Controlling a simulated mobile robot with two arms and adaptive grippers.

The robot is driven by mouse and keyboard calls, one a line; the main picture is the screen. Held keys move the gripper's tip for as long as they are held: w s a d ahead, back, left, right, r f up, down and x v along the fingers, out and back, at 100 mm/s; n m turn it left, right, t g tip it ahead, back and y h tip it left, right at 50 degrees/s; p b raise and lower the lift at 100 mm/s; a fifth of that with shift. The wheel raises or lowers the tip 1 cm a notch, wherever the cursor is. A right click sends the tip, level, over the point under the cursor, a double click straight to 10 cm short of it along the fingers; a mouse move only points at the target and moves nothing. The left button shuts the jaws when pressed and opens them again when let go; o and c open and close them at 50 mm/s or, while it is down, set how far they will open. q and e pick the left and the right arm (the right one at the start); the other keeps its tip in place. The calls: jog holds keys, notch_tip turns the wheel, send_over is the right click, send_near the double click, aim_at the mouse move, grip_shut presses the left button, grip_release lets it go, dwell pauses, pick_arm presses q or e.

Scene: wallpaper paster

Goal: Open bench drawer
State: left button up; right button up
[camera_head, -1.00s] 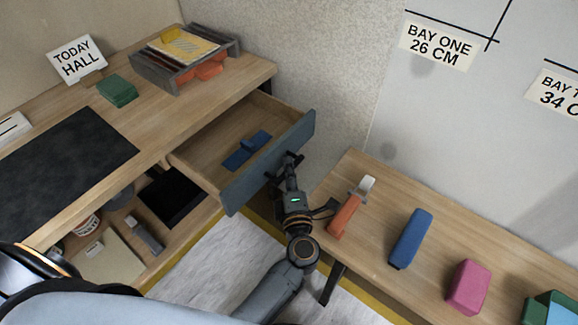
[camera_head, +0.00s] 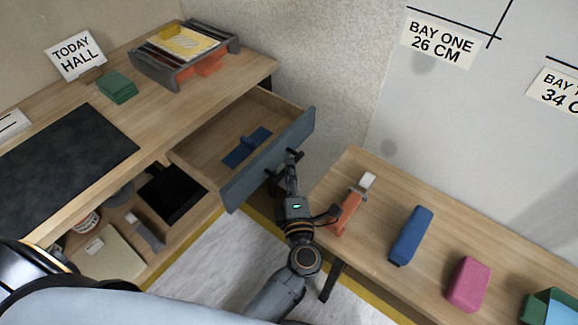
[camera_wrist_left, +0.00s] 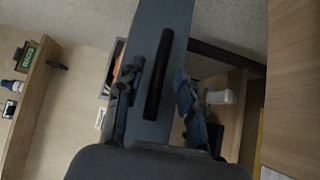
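The bench drawer stands pulled out from under the worktop, with its blue-grey front (camera_head: 265,165) clear of the bench and its wooden inside showing. A dark bar handle sits on that front; in the left wrist view the black handle (camera_wrist_left: 160,75) lies between my fingers. My left gripper (camera_head: 284,173) is at the drawer front. In the left wrist view my left gripper (camera_wrist_left: 158,92) is open, one finger on each side of the handle, with gaps visible. My right gripper is not in view.
Blue pieces (camera_head: 247,147) lie in the drawer. A side table (camera_head: 380,215) at right holds an orange-handled tool (camera_head: 347,212), a blue block (camera_head: 410,236) and a pink block (camera_head: 468,284), close to my left arm. The shelf below the worktop holds a black tray (camera_head: 172,193).

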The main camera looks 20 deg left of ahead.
pick_arm(q)
jog(key=shift+v, duration=2.95)
